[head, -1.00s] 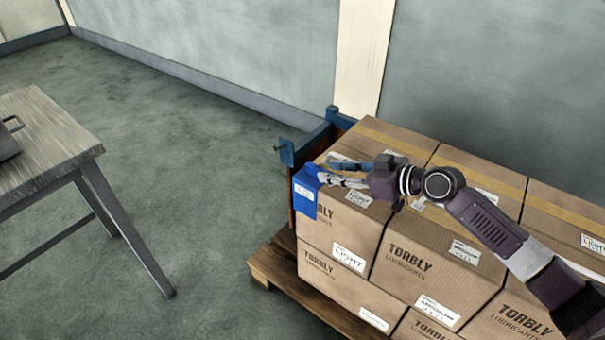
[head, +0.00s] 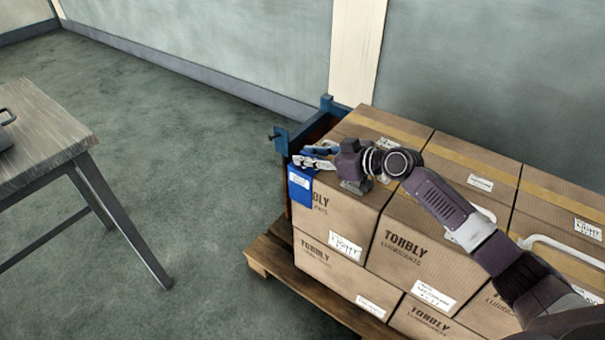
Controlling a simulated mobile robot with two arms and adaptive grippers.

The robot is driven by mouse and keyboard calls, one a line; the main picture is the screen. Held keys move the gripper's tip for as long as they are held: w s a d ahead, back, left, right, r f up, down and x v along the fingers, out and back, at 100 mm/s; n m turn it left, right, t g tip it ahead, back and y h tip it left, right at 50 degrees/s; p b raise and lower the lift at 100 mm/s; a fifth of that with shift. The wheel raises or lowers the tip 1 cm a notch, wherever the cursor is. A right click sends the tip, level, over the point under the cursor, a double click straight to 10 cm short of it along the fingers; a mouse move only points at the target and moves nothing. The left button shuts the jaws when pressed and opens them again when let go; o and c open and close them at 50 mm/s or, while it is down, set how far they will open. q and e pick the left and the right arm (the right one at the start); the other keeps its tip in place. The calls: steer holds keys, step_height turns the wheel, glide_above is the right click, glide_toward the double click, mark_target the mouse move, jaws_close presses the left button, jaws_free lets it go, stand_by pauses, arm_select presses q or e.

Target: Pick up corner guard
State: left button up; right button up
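The blue corner guard (head: 300,188) with a white label sits over the near left top corner of the front left carton. My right gripper (head: 299,156) is just above the guard's top, reaching in from the right over that carton. Its two fingers point left with a gap between them, so it looks open. The fingers hide part of the guard's top, and I cannot tell whether they touch it. My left gripper is not in view.
Several stacked brown cartons (head: 420,252) stand on a wooden pallet (head: 262,258). A blue frame (head: 283,140) stands behind the left end. A grey table (head: 50,135) stands at the left, with open floor (head: 200,170) between.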

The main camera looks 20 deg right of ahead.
jaws_close()
steer(key=shift+r, duration=0.1)
